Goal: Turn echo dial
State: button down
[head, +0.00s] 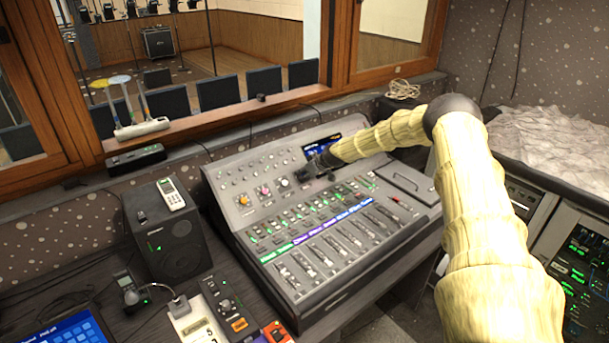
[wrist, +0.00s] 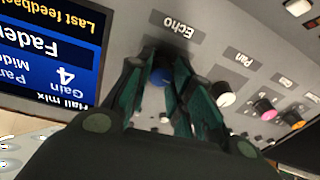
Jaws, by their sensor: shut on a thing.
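The echo dial (wrist: 161,76) is a blue knob below the "Echo" label (wrist: 178,25) in the wrist view. My gripper (wrist: 160,90) is shut on it, one finger on each side, and the fingers hide part of the knob. In the head view, my gripper (head: 312,169) reaches the upper right part of the mixing console (head: 330,300), just below its small screen. The dial itself is hidden there by the gripper. The knob's pointer mark cannot be made out.
A white Pan dial (wrist: 223,94) sits close beside my gripper. Pink (wrist: 264,109) and orange (wrist: 291,118) dials stand farther right. The console screen (wrist: 50,50) is on the other side. Fader rows (head: 335,250) lie below, and a speaker (head: 165,235) stands left of the console.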

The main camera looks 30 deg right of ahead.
jog(key=shift+m+b, duration=0.4)
jog(key=shift+b, duration=0.05)
jog(key=m+b, duration=0.3)
jog(key=shift+f+m, duration=0.1)
jog(key=shift+m, duration=0.2)
jog(key=m+b, duration=0.2)
jog(key=m, duration=0.1)
jog(key=shift+d+t+h, duration=0.1)
jog(key=shift+t+h, duration=0.2)
jog(key=shift+h, duration=0.1)
jog(key=shift+r+m+b, duration=0.2)
jog(key=shift+m+b, duration=0.55)
jog(key=shift+m, duration=0.95)
jog(key=c, duration=1.4)
grip_release()
jog(key=shift+o, duration=0.7)
jog(key=shift+f, duration=0.1)
